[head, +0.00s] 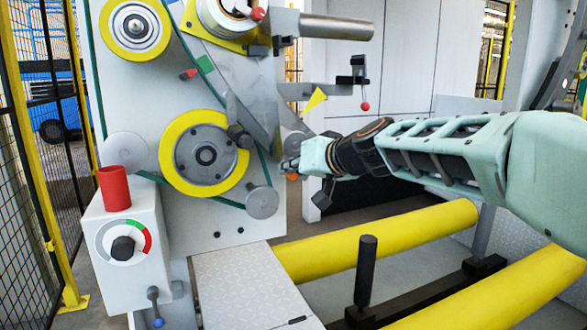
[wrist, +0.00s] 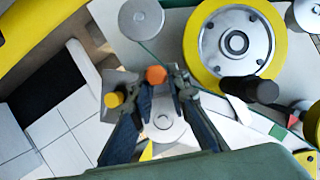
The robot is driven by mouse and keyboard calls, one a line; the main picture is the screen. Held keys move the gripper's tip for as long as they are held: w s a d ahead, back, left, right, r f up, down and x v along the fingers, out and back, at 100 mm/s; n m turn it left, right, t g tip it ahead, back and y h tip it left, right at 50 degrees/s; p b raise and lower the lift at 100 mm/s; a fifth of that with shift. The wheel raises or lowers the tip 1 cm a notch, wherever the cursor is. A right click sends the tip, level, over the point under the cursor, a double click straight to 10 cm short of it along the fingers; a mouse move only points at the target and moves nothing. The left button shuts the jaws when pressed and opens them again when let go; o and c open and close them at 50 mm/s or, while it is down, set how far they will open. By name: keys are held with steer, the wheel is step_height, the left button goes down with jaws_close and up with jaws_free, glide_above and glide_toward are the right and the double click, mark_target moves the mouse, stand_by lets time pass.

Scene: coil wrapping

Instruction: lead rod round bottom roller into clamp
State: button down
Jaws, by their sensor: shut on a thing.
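My gripper (head: 291,168) reaches in from the right, beside the machine's front plate. In the wrist view its two dark fingers (wrist: 163,84) are shut on the rod, whose orange end (wrist: 156,75) shows between the fingertips. The orange end also shows just under the gripper in the head view (head: 291,177). A green strip runs from the rod towards a grey bottom roller (wrist: 141,18). In the head view that roller (head: 262,202) sits below and left of my gripper. I cannot tell which part is the clamp.
A large yellow-rimmed wheel (head: 180,153) is left of my gripper. A black bracket with a red knob (head: 365,106) is above right. Yellow rollers (head: 375,240) lie low in front. A control box with a red cup (head: 113,188) stands left. Open space lies below my gripper.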

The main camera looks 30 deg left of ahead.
steer(key=shift+w, duration=0.1)
stand_by(0.3)
steer(key=w+d, duration=0.1)
steer(key=w, duration=0.1)
steer(key=w+d, duration=0.2)
steer(key=shift+d, duration=0.15)
stand_by(0.4)
steer(key=shift+r, duration=0.1)
steer(key=r+p, duration=0.1)
steer(key=w+d+r+p, duration=0.1)
steer(key=r, duration=0.1)
steer(key=w+r+p, duration=0.1)
steer(key=shift+w+d+r+p, duration=0.1)
steer(key=shift+d+r+p, duration=0.2)
steer(key=shift+d+r, duration=0.1)
stand_by(0.5)
steer(key=shift+f, duration=0.1)
stand_by(0.3)
stand_by(0.3)
